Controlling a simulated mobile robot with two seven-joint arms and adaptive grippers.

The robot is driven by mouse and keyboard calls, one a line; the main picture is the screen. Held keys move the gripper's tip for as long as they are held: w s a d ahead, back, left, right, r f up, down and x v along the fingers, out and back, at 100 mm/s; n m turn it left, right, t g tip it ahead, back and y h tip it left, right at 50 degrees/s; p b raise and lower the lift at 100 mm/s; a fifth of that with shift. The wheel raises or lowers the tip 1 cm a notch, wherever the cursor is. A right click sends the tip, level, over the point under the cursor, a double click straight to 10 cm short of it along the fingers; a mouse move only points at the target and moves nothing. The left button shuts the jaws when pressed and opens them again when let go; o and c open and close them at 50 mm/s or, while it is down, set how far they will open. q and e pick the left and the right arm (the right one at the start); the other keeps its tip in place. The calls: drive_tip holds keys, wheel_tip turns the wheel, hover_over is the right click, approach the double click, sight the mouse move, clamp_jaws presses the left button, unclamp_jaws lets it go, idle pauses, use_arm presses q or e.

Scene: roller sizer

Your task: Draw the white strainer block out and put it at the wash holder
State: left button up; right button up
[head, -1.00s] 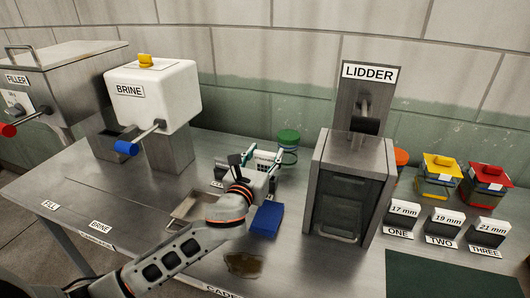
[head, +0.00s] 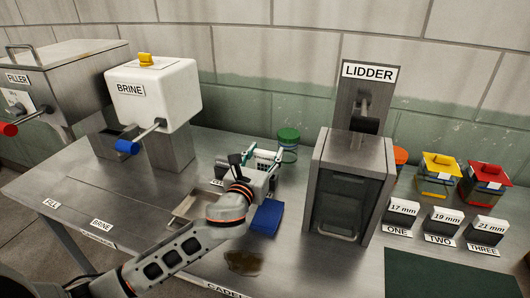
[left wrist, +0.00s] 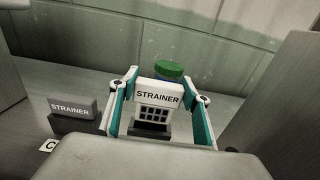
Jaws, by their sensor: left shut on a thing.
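The white strainer block (left wrist: 156,100), with a STRAINER label and a dark grid of square holes, is between the two teal-lined fingers in the left wrist view. My left gripper (head: 264,158) is shut on it, near the middle of the table in the head view, where the block (head: 268,156) is partly hidden by the hand. A dark strip shows below the block; I cannot tell whether they touch. A grey stand with its own STRAINER label (left wrist: 73,108) is left of the block in the left wrist view. No wash holder can be made out. My right gripper is not in view.
A jar with a green lid (head: 288,136) stands just behind the block. The LIDDER machine (head: 350,185) stands close on the right. A blue pad (head: 267,216) and a brown wet patch (head: 243,262) lie in front. The BRINE machine (head: 152,98) is at left.

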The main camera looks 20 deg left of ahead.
sight(264, 169)
use_arm(q)
drive_tip(key=shift+p, duration=0.85)
idle(1.1)
drive_tip(key=shift+f+b, duration=1.55)
drive_tip(key=shift+f, duration=1)
drive_tip(key=o, duration=1.2)
drive_tip(key=s, duration=1.2)
drive_tip(key=shift+a, duration=0.2)
